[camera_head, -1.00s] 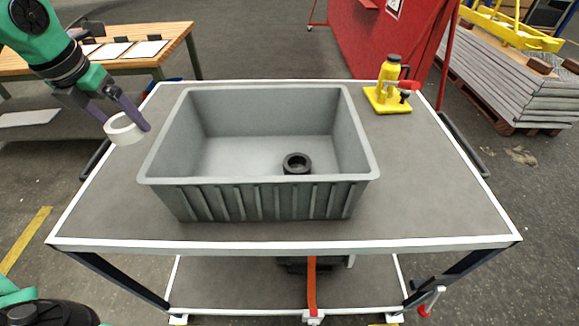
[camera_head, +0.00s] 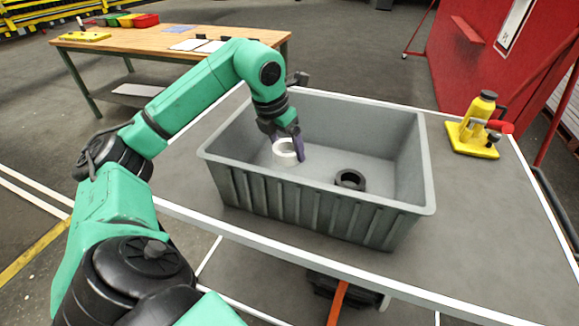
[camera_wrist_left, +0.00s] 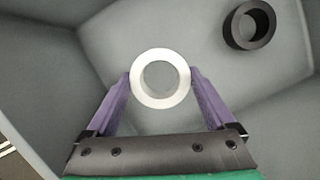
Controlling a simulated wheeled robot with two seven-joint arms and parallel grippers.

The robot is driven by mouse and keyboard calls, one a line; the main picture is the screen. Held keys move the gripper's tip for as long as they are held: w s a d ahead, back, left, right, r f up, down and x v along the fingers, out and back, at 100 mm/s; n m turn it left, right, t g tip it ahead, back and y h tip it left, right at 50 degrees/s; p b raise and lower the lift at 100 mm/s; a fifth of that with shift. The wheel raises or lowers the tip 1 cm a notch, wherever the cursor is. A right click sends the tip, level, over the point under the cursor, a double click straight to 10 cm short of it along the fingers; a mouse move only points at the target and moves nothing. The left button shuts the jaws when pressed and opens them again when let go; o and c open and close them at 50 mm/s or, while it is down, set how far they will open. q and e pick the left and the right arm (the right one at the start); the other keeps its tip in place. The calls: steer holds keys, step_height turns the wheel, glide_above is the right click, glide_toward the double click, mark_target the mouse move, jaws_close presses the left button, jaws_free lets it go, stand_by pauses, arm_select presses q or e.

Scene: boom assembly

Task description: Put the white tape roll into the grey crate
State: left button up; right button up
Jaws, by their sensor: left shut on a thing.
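The white tape roll (camera_head: 285,152) is held between the purple fingers of my left gripper (camera_head: 288,146), inside the left part of the grey crate (camera_head: 318,205). In the left wrist view the white tape roll (camera_wrist_left: 160,79) sits between the two fingertips of my left gripper (camera_wrist_left: 161,84), with the crate's inside behind it. I cannot tell whether the roll touches the crate floor. The grey crate stands open on the table. My right gripper is not in view.
A black roll (camera_head: 350,180) lies on the crate floor, right of the white roll; it also shows in the left wrist view (camera_wrist_left: 249,25). A yellow jack (camera_head: 478,128) stands at the table's right. The grey tabletop (camera_head: 470,220) is clear between crate and jack.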

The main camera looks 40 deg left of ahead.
mark_target(286, 161)
arm_select(q)
step_height(286, 161, down, 5)
steer(key=shift+f, duration=0.2)
steer(key=o, duration=1.1)
steer(key=shift+f, duration=0.1)
steer(key=shift+r, duration=0.3)
steer(key=v, duration=1.1)
steer(key=shift+s+r+p, duration=0.25)
steer(key=shift+r+p, duration=0.05)
steer(key=shift+r, duration=0.05)
